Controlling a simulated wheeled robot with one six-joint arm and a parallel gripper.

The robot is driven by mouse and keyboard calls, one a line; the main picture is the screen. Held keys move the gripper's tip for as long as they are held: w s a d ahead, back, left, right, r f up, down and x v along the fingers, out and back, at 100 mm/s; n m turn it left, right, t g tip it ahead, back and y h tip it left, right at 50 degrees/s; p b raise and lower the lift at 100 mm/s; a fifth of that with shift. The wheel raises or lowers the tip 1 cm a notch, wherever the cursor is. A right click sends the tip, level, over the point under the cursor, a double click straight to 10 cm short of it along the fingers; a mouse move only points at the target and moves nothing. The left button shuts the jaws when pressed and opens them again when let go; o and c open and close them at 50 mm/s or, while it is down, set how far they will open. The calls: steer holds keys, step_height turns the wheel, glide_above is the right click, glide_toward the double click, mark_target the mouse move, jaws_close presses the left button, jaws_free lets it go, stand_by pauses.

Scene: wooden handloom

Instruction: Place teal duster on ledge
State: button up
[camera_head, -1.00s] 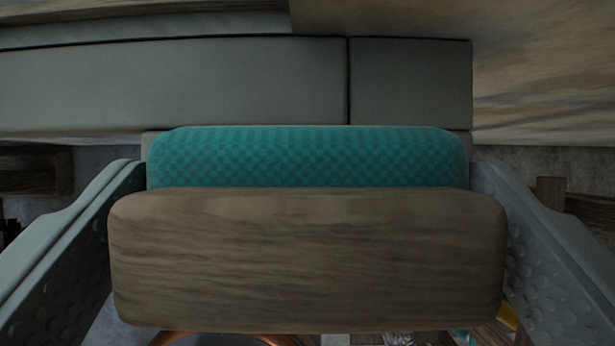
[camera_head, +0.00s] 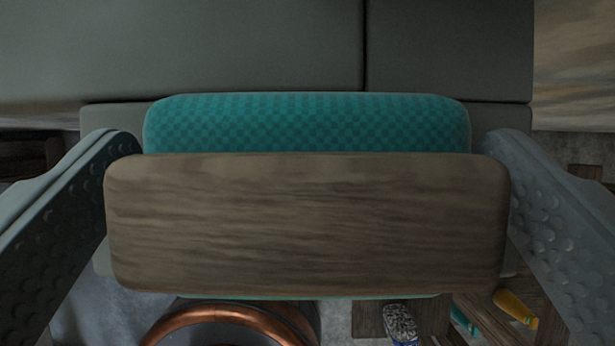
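The teal duster has a wooden back (camera_head: 307,225) and a checkered teal pad (camera_head: 305,122), and it fills the middle of the view. My gripper (camera_head: 308,195) has one finger at each end of the duster and appears shut on it. A grey ledge (camera_head: 504,117) shows at both sides behind the duster, and small parts of it show past the ends below. The duster lies over this ledge in the picture and hides most of it. I cannot tell whether the duster touches it.
Large grey panels (camera_head: 180,50) fill the top, with a wooden surface (camera_head: 575,65) at the right. Below are a round copper-rimmed vessel (camera_head: 230,312), a speckled object (camera_head: 400,322) and a yellow-handled item (camera_head: 515,306) beside wooden parts.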

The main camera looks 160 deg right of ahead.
steer(key=shift+r, duration=0.1)
steer(key=v, duration=1.2)
steer(key=s+a+f+m+t+h, duration=0.1)
steer(key=s+t, duration=0.4)
steer(key=s, duration=1.1)
steer(key=s+a+f+m+t+h, duration=0.1)
steer(key=s+t, duration=0.5)
steer(key=s, duration=1.1)
steer(key=shift+a+f+m, duration=0.6)
steer(key=shift+f+m, duration=0.05)
steer(key=shift+m, duration=0.15)
